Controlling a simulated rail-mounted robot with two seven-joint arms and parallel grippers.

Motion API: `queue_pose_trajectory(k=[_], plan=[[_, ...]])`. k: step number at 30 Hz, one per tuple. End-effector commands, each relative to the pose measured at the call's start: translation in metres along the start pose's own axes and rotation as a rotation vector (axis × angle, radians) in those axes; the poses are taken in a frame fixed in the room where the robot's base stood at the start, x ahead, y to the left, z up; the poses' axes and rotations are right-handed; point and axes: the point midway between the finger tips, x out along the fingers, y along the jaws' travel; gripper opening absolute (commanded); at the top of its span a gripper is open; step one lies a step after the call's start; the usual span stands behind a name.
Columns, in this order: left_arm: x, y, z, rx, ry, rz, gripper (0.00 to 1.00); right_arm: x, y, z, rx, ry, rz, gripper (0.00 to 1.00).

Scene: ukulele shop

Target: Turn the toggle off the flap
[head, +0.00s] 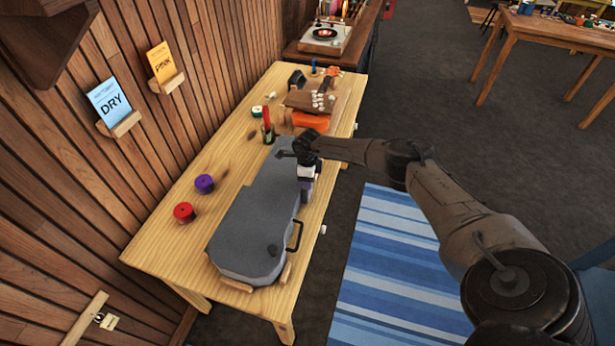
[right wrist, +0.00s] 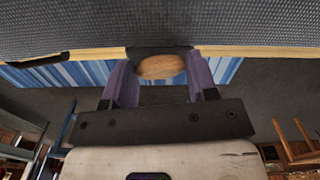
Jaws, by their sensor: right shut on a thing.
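A grey ukulele case (head: 255,225) lies shut on the wooden table, its lid also filling the top of the right wrist view (right wrist: 90,25). My right gripper (head: 306,194) is at the case's right side, fingers pointing down. In the right wrist view its two purple fingers (right wrist: 160,76) stand on either side of an oval wooden toggle (right wrist: 162,67) and are shut on it. The toggle lies lengthwise across the gap between the fingers. A dark flap (right wrist: 142,53) shows behind the toggle at the case's edge. In the head view the gripper hides toggle and flap. My left gripper is out of view.
A black handle (head: 295,236) sticks out from the case's right side. Red (head: 184,212) and purple (head: 204,183) round things lie left of the case. Bottles (head: 267,130) and an orange item (head: 310,119) stand beyond it.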

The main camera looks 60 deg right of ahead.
Motion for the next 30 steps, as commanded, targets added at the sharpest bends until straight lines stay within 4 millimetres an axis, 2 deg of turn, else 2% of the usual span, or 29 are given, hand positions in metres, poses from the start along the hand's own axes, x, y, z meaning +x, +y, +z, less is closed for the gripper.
queue_pose_trajectory(k=[11,28,29,30], plan=[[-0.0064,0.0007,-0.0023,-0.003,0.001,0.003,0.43,-0.0011,0.0001,0.0009,0.149,-0.002,0.0,0.29],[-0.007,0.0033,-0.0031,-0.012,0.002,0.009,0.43,-0.0007,-0.0001,0.0008,0.176,-0.002,0.0,0.29],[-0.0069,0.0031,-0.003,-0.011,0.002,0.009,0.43,-0.0007,-0.0001,0.0008,0.176,-0.002,0.0,0.54],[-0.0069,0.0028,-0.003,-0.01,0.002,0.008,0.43,-0.0007,-0.0001,0.0007,0.176,-0.002,0.0,0.58]])
